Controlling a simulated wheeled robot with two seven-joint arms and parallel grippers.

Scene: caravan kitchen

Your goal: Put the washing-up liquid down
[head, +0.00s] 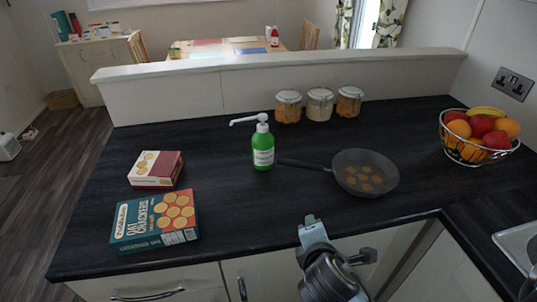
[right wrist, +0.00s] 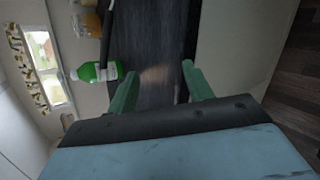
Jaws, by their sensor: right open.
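The washing-up liquid is a green bottle (head: 263,150) with a white pump top and a white label. It stands upright on the dark worktop (head: 225,205), left of the frying pan. My right gripper (head: 311,222) is at the worktop's front edge, nearer to me than the bottle and apart from it. In the right wrist view the gripper (right wrist: 160,69) is open with nothing between its fingers. The bottle (right wrist: 90,72) shows there beyond the left finger, lying sideways in the picture. My left gripper is not in view.
Several jars (head: 320,105) stand behind. A fruit basket (head: 480,155) is at right. A small box (head: 155,170) and a cracker box (head: 140,222) lie at left. A low wall (head: 280,80) bounds the back.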

